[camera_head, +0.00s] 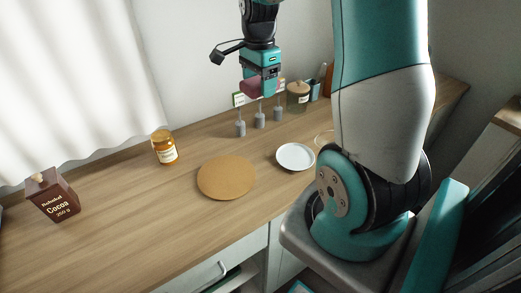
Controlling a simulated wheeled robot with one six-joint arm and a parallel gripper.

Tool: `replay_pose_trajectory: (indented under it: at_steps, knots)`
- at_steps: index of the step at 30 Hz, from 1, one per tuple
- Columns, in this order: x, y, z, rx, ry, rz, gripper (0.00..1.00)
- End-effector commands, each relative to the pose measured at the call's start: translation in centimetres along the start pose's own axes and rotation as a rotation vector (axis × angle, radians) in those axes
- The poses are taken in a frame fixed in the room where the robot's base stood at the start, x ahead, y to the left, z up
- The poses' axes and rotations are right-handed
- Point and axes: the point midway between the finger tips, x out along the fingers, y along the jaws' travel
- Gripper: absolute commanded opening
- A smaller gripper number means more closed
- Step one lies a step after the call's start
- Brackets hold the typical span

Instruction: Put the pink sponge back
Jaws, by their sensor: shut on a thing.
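The pink sponge (249,87) is between the fingers of my gripper (261,88), held in the air above the back of the wooden counter. My gripper points down and is shut on the sponge, and its fingers hide part of the sponge. Below and behind it stand several grey card holders (240,129) with small cards, partly covered by the gripper. The sponge looks clear of the counter top. I cannot tell its exact height.
A round cork mat (226,177) and a white plate (295,156) lie empty on the counter (120,215). A honey jar (164,147) and a cocoa carton (53,194) stand to the left. A wooden-lidded jar (298,97) stands behind. My arm hides the right part.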

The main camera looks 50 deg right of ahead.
Motion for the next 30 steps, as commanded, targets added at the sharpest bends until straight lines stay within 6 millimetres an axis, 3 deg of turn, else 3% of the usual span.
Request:
replay_pose_trajectory:
  at_steps: [5,12,18,30]
  knots:
    - [2.4,0.4,-0.3,0.051,-0.002,0.01,0.43]
    - [9.2,0.5,-0.2,0.046,-0.003,0.011,0.43]
    - [13.9,0.4,-0.2,0.044,-0.002,0.006,0.43]
    - [18.8,0.3,-0.2,0.044,-0.001,0.004,0.43]
